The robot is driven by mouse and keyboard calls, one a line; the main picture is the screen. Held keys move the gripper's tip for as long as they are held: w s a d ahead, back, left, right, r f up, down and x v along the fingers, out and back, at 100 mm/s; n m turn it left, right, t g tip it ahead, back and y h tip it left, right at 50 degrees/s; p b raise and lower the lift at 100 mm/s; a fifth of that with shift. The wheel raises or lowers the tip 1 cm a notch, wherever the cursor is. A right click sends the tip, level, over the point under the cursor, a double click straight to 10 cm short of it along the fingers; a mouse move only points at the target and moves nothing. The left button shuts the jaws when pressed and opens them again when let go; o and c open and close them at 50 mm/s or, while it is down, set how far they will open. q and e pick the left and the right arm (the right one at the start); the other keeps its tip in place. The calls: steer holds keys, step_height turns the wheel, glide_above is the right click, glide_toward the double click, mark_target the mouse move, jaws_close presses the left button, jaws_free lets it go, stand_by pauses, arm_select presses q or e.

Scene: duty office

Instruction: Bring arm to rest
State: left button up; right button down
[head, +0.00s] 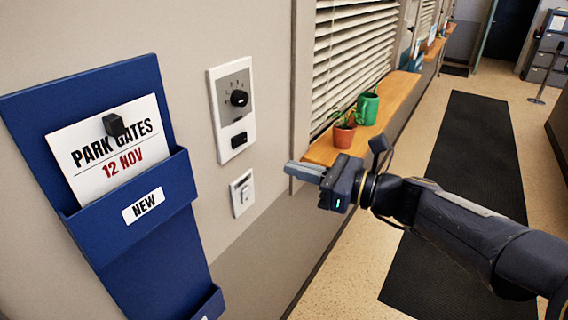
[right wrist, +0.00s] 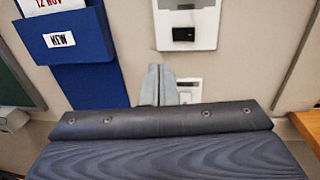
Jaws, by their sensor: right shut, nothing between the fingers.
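My right gripper (head: 304,172) is in the head view, its arm coming in from the right. Its fingers are shut and empty, pointing left toward the wall. In the right wrist view its closed fingers (right wrist: 159,86) stand in front of the wall, overlapping the left edge of a white light switch (right wrist: 189,90). That switch (head: 242,193) shows whole in the head view, left of the fingertips. I cannot tell the exact gap to the wall. My left gripper is not in view.
A blue wall pocket (head: 150,262) holds a "PARK GATES 12 NOV" card (head: 108,150). A dial panel (head: 233,108) is above the switch. A wooden sill (head: 392,97) near my right gripper bears a potted plant (head: 345,130) and a green watering can (head: 368,107). A dark floor mat (head: 470,160) lies right.

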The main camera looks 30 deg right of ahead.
steer(key=shift+s+d, duration=0.1)
steer(key=shift+s, duration=0.25)
stand_by(0.3)
steer(key=s+a+f+n+g, duration=0.65)
steer(key=a+n, duration=0.35)
steer(key=n, duration=0.2)
steer(key=s+f+n+g+h, duration=0.3)
steer(key=s+f+n+h, duration=0.2)
steer(key=f+n, duration=0.5)
steer(key=shift+s+a+f+n, duration=0.3)
steer(key=shift+s+n, duration=0.45)
steer(key=shift+n, duration=2.35)
